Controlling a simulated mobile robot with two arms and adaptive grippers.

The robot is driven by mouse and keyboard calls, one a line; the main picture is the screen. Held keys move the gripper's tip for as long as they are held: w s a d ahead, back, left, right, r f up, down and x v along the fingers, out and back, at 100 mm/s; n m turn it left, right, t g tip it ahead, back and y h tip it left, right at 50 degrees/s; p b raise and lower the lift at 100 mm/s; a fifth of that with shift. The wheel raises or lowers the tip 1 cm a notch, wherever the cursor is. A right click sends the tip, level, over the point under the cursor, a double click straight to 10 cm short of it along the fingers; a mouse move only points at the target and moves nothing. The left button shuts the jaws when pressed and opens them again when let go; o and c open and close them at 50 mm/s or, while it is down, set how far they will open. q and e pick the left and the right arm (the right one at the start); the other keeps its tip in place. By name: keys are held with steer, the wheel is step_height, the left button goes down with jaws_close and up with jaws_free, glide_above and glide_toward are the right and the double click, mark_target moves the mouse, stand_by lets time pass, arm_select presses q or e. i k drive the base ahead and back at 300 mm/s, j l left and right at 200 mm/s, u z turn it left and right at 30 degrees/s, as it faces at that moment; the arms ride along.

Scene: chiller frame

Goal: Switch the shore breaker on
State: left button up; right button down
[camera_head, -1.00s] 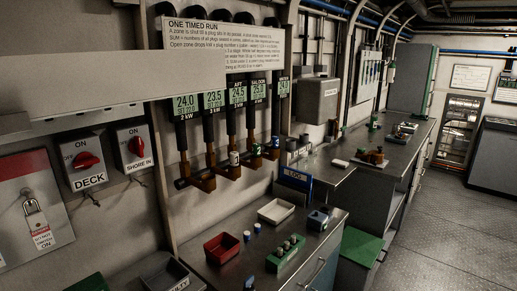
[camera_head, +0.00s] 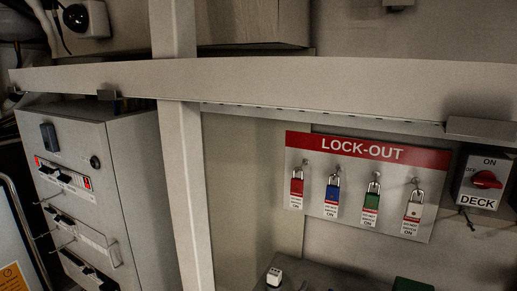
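No switch labelled for shore shows in the head view now. A grey cabinet (camera_head: 140,150) stands at the left, with rows of small dark breaker switches (camera_head: 58,172) on its front. A small red lit display (camera_head: 87,183) sits by the top row. The breaker labels are too small to read, so I cannot tell whether one is the shore breaker or how they are set. The DECK rotary switch (camera_head: 486,180), with a red knob, is at the right edge. Neither of my grippers is in view.
A LOCK-OUT board (camera_head: 300,160) on the wall holds red, blue, green and white padlocks. A horizontal rail (camera_head: 330,85) crosses in front. A small white block (camera_head: 274,277) sits on the bench below. A metal handrail (camera_head: 25,230) is at the far left.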

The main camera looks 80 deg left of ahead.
mark_target(44, 171)
steer(key=j+u, duration=0.1)
steer(key=u, duration=0.35)
steer(key=k+j+u, duration=0.1)
steer(key=u, duration=0.3)
steer(key=j+u, duration=0.2)
steer(key=u, duration=0.25)
steer(key=j+u, duration=0.15)
steer(key=u, duration=0.25)
steer(key=j+u, duration=0.15)
steer(key=j, duration=0.3)
steer(key=i+j+u, duration=0.15)
steer(key=j, duration=0.3)
steer(key=j+u, duration=0.15)
steer(key=j, duration=0.3)
steer(key=i+j+u, duration=0.15)
steer(key=j, duration=0.3)
steer(key=j+u, duration=0.15)
steer(key=j, duration=0.3)
steer(key=i+j+u, duration=0.15)
steer(key=j, duration=0.25)
steer(key=i, duration=0.05)
